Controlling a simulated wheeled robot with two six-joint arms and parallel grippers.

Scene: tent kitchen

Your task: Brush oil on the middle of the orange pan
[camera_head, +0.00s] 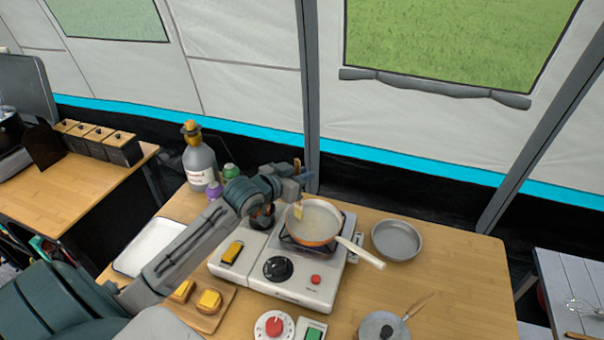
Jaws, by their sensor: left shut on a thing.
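The orange pan (325,237) sits on the burner of the white stove (303,284), its pale handle pointing to the lower right. My left gripper (298,178) is above the pan's upper left rim, shut on the oil brush (298,209). The brush hangs roughly upright, its yellowish bristles low over the left part of the pan's inside. I cannot tell whether the bristles touch the pan. The gripper's fingers are small and partly hidden by its own wrist. My right gripper is not in view.
A grey bottle (199,163) stands behind my left arm. An empty grey pan (397,240) lies right of the stove, and a lidded pot (383,328) is in front. A white tray (145,246) and a board with yellow pieces (210,317) are at left.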

